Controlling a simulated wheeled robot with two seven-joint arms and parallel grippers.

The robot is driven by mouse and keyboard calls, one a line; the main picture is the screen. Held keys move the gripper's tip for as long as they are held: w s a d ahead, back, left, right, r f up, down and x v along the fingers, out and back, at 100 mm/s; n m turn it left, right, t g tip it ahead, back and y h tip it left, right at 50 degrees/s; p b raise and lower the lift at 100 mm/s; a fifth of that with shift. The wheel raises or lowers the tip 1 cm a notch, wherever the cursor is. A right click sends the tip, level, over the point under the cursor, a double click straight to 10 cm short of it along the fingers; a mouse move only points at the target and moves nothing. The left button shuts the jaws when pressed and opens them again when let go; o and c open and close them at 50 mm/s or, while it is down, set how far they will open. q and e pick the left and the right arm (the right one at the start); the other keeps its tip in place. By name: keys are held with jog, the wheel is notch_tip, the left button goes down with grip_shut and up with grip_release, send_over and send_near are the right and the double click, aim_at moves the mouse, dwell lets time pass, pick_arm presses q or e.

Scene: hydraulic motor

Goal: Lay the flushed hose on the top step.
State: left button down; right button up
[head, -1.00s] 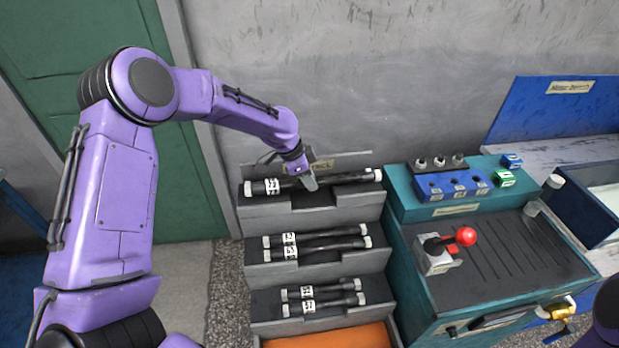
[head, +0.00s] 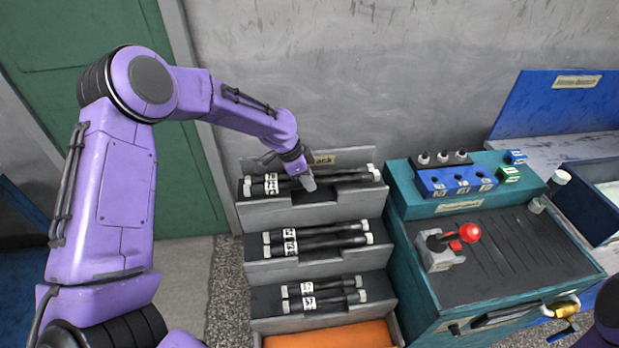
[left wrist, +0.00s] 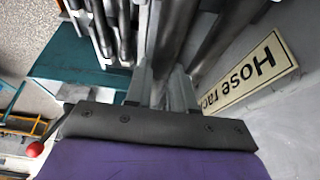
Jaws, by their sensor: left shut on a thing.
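My left gripper (head: 309,184) is shut around the middle of a dark hose (head: 271,188) with pale end caps and a white tag, at the top step (head: 290,215) of the grey rack. I take this held hose to be the flushed one. It lies along the front of that step, though contact under it is hidden. A second similar hose (head: 271,177) lies behind it, nearer the wall. In the left wrist view the gripper fingers (left wrist: 162,88) straddle the held hose (left wrist: 172,35), with the other hose (left wrist: 228,25) beside it. My right gripper is out of view.
Hoses lie in pairs on the middle step (head: 320,240) and bottom step (head: 325,293). A "Hose rack" sign (head: 340,157) is behind the top step. A teal bench (head: 400,220) with a red-knobbed lever (head: 471,232) stands close on the right.

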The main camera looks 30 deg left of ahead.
pick_arm(q)
jog(key=shift+f+b, duration=0.35)
jog(key=shift+f, duration=0.25)
dwell(0.6)
jog(key=c, duration=0.9)
grip_release()
jog(key=shift+r, duration=0.1)
jog(key=b+v, duration=0.1)
jog(key=v, duration=0.9)
jog(key=shift+s+r, duration=0.1)
jog(key=shift+r, duration=0.05)
